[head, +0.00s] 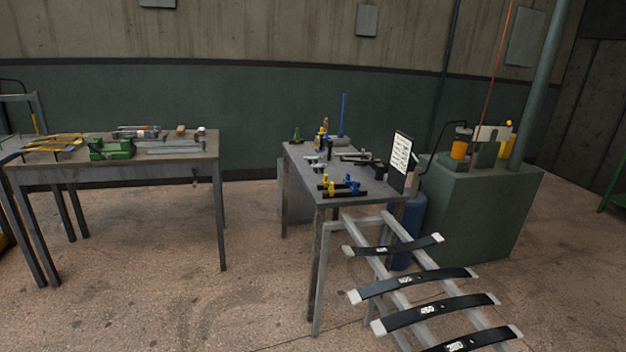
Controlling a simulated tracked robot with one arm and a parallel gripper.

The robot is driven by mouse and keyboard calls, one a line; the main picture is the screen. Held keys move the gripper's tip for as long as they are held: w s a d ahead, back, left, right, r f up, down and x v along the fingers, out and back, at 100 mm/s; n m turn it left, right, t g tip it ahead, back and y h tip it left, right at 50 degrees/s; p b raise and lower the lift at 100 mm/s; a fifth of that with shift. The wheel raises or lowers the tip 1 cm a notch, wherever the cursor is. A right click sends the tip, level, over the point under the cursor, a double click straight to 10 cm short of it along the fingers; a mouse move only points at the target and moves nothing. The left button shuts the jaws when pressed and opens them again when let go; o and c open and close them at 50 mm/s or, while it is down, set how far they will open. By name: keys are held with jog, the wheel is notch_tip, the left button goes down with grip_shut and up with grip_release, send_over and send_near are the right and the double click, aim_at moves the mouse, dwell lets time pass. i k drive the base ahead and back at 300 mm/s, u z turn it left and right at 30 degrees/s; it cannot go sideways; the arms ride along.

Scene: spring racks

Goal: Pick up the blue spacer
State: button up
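A small blue piece (351,184) is on the front part of the middle table (300,172), by a black bar-like holder. Small yellow pieces (328,183) are just left of it. It may be the blue spacer, but it is too small to tell. A tall thin blue rod (343,116) stands upright at the back of the same table. My gripper is not in view.
A grey rack with black numbered leaf springs (415,283) stands before the middle table's right side. A green machine cabinet (480,205) and a blue cylinder (412,225) are at right. A tool-covered table (110,168) is left. The floor between the tables is clear.

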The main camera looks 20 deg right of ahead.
aim_at(347, 181)
jog(key=z, duration=0.05)
jog(key=k, duration=1.65)
jog(key=z, duration=0.5)
jog(key=i, duration=1.5)
